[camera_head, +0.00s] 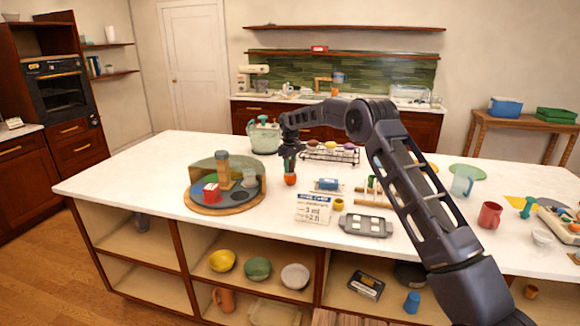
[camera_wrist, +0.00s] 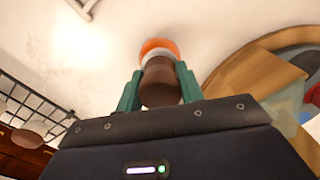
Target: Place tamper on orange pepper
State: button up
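My gripper (camera_wrist: 159,88) has its two green fingers on either side of a tamper (camera_wrist: 162,85) with a brown handle and a pale base, and is shut on it. The orange pepper (camera_wrist: 158,46) shows just past the tamper's base in the wrist view, partly hidden by it. In the head view my gripper (camera_head: 289,162) points down at the island counter, and the orange pepper (camera_head: 290,180) is directly below the fingertips. The tamper is too small to make out there. I cannot tell whether tamper and pepper touch.
A round wooden board (camera_head: 228,208) with a container, a red box and a cup is left of my gripper. A black wire rack (camera_head: 330,154) stands behind right. The counter's left end is clear.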

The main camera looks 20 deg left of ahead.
jog(key=o, duration=0.4)
jog(key=shift+o, duration=0.2)
jog(key=shift+r, duration=0.1)
notch_tip(320, 180, up, 12)
jog(key=s+d+r+m+t, duration=0.1)
jog(key=s+d+r+m, duration=0.1)
jog(key=d+r, duration=0.65)
jog(key=s+d+r+m, duration=0.1)
jog(key=s+d+r, duration=0.1)
jog(key=d+r, duration=0.65)
jog(key=s+d+r+m+t, duration=0.1)
jog(key=s+d+r+m, duration=0.1)
jog(key=s+d, duration=0.6)
jog(key=s+d+r+m, duration=0.1)
jog(key=s+d, duration=0.4)
jog(key=d, duration=0.8)
jog(key=s+d+f+m+t, duration=0.2)
jog(key=s+d+m, duration=0.2)
jog(key=s+d, duration=1.05)
jog(key=s+d+f+m, duration=0.1)
jog(key=s+f, duration=0.3)
jog(key=s, duration=0.4)
jog(key=s+d+f+m, duration=0.2)
jog(key=s+d+f, duration=0.2)
jog(key=s, duration=0.5)
jog(key=shift+s+d+f+t, duration=0.25)
jog(key=shift+s+f+t, duration=0.05)
jog(key=shift+f, duration=0.45)
